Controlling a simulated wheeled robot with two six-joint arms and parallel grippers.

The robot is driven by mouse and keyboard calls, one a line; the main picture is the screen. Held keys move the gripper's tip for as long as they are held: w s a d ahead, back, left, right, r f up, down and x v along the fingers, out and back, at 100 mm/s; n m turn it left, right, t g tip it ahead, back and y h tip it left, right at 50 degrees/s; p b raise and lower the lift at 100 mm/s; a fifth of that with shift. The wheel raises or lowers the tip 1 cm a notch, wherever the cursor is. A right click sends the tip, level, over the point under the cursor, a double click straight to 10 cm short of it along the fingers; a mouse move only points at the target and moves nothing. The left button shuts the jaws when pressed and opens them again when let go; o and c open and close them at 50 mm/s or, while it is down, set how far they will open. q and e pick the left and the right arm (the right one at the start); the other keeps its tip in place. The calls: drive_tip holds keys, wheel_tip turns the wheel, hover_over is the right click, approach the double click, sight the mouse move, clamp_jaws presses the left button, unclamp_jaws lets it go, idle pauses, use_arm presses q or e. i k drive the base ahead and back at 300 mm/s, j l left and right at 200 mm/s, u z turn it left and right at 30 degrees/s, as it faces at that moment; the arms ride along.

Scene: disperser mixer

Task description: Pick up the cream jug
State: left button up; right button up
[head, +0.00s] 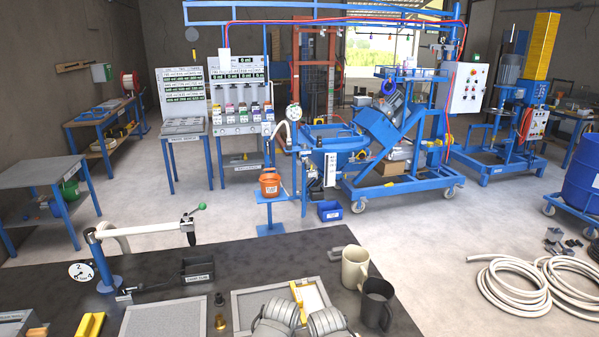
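The cream jug (355,267) stands upright on the dark worktop, right of centre in the head view. A dark grey jug (377,303) stands close in front of it and to its right, covering part of its lower side. A grey curved piece (337,252) shows at the cream jug's left; I cannot tell whether it is its handle. Two grey ribbed rounded parts at the bottom centre look like my own arm links. No gripper fingers show, and nothing is seen holding the cream jug.
A grey-framed tray (240,301) with a yellow item (311,298) lies left of the jugs. A black labelled bin (198,270) and a white lever arm on a blue post (103,262) are farther left. The worktop's right edge is close beside the jugs; coiled hoses (520,285) lie on the floor beyond.

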sight(356, 260)
drive_tip(key=k+j, duration=0.15)
drive_tip(key=k, duration=0.2)
drive_tip(key=k+j, duration=0.15)
drive_tip(key=k, duration=0.25)
drive_tip(key=i+l+u, duration=0.6)
drive_tip(key=l, duration=0.3)
drive_tip(key=i+l+u, duration=0.2)
drive_tip(key=l, duration=0.2)
drive_tip(key=i+l+u, duration=0.2)
drive_tip(key=l, duration=0.15)
drive_tip(key=k, duration=0.05)
